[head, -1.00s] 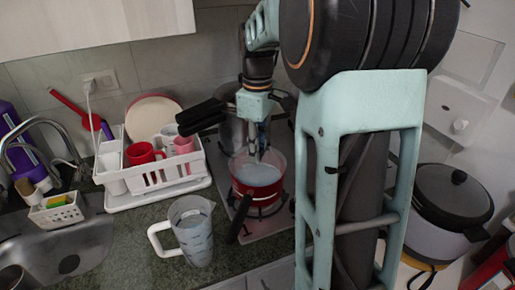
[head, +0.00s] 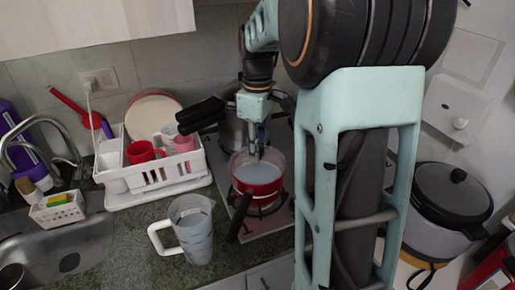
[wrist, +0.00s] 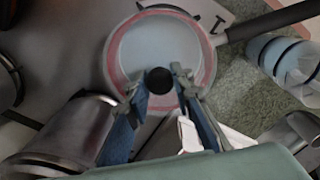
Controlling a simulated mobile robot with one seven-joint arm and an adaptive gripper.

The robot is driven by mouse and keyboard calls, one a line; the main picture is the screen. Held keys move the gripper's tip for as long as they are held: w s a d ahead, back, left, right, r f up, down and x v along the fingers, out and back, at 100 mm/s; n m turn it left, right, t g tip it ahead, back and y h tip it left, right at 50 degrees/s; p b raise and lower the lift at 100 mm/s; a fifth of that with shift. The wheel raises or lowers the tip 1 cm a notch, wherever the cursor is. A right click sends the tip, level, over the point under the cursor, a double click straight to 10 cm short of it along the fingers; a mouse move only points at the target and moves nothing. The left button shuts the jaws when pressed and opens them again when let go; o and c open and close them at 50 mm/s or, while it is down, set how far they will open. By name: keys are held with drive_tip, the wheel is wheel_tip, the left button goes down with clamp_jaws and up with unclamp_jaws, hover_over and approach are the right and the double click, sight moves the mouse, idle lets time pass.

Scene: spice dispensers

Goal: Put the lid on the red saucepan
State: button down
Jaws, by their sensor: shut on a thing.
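The red saucepan (head: 259,193) stands on the stove with its dark handle (head: 238,218) toward the front; in the wrist view the handle points to the upper right. A pale, see-through round lid (wrist: 140,48) with a black knob (wrist: 159,80) covers the pan's opening in the wrist view. My gripper (head: 257,151) is right above the pan, pointing down. In the wrist view its two fingers (wrist: 160,88) are shut on the lid's knob. I cannot tell whether the lid's rim touches the pan or hovers just above it.
A steel pot (head: 232,130) with black handles stands close behind and left of the saucepan. A clear measuring jug (head: 193,232) stands front left. A white dish rack (head: 170,178) with cups is further left. A rice cooker (head: 440,225) is at the right.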

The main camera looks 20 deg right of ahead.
drive_tip(key=shift+f, duration=0.2)
drive_tip(key=c, duration=1.1)
unclamp_jaws()
drive_tip(key=shift+c, duration=0.2)
drive_tip(key=shift+r, duration=0.1)
